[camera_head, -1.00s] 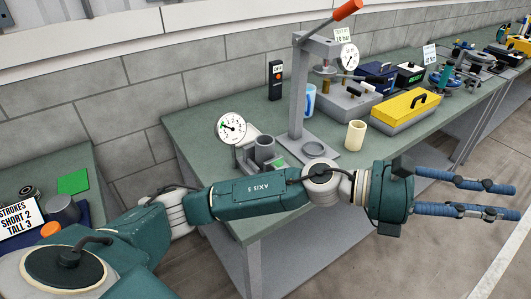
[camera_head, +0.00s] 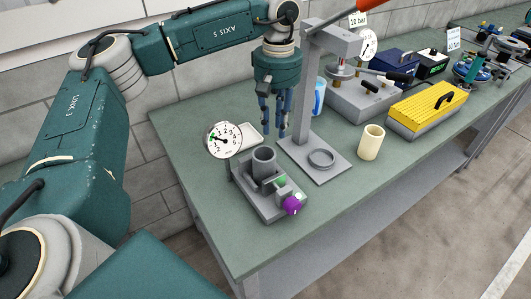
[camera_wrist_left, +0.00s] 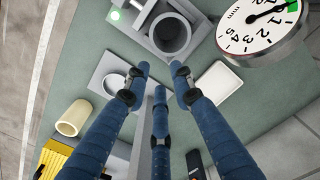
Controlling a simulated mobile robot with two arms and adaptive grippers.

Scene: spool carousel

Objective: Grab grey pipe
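The grey pipe (camera_head: 264,163) stands upright in a grey fixture (camera_head: 270,207) with a green patch and a purple knob at its front. In the left wrist view the pipe's open top (camera_wrist_left: 172,36) shows beyond the fingertips. My left gripper (camera_head: 274,131) points down beside the press column, behind and slightly right of the pipe in the head view. Its three blue fingers are apart, with nothing between them; in the left wrist view the gripper (camera_wrist_left: 160,76) is apart from the pipe. My right gripper is not in view.
A dial gauge (camera_head: 223,140) stands left of the pipe. The press column (camera_head: 301,105) is close to my left fingers. A grey ring (camera_head: 321,158) lies on the press base. The bench's front strip is clear.

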